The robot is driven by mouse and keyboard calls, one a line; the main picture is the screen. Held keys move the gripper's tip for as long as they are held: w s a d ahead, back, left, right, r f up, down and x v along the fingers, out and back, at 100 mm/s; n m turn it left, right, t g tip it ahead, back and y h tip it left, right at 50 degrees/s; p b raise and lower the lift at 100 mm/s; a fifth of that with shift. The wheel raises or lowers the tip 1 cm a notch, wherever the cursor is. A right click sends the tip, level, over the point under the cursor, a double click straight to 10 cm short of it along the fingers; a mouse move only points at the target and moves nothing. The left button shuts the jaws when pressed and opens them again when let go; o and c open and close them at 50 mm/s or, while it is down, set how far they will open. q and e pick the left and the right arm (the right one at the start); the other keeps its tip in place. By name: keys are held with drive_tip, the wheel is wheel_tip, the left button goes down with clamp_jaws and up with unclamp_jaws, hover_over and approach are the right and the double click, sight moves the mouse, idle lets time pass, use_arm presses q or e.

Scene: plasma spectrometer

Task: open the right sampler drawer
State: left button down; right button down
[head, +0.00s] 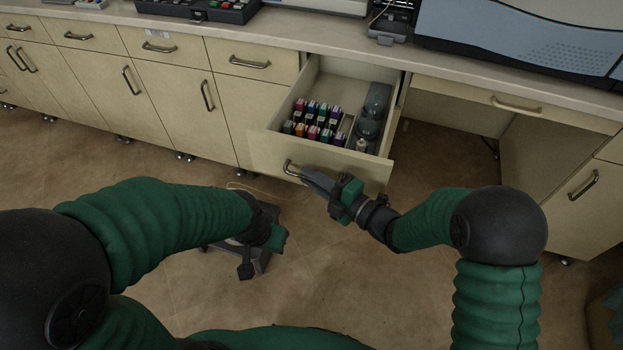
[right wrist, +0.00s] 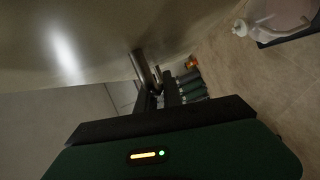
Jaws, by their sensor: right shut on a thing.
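The sampler drawer (head: 265,148) is pulled well out from the cabinet row in the head view, and its inside shows from above. Several coloured vials or cartridges and dark grey parts lie in it. Its metal handle (head: 292,170) is on the front panel. My right gripper (head: 306,174) is shut on this handle; the handle also shows between the fingers in the right wrist view (right wrist: 141,68). My left gripper (head: 252,262) hangs low over the floor, away from the cabinets, and its fingers are too unclear to read.
The worktop (head: 300,38) above carries a grey-blue instrument (head: 530,45) and a dark tray of coloured pieces (head: 200,8). Closed drawers and doors line the left. An open knee space lies right of the drawer. The tiled floor in front is mostly clear.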

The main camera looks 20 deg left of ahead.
use_arm(q)
drive_tip(key=shift+s, duration=0.3)
use_arm(e)
drive_tip(key=shift+s+f, duration=0.15)
drive_tip(key=shift+s, duration=0.2)
use_arm(q)
drive_tip(key=shift+f, duration=0.1)
use_arm(e)
drive_tip(key=c, duration=1.5)
unclamp_jaws()
drive_tip(key=shift+w, duration=0.1)
use_arm(q)
drive_tip(key=shift+w+a, duration=0.1)
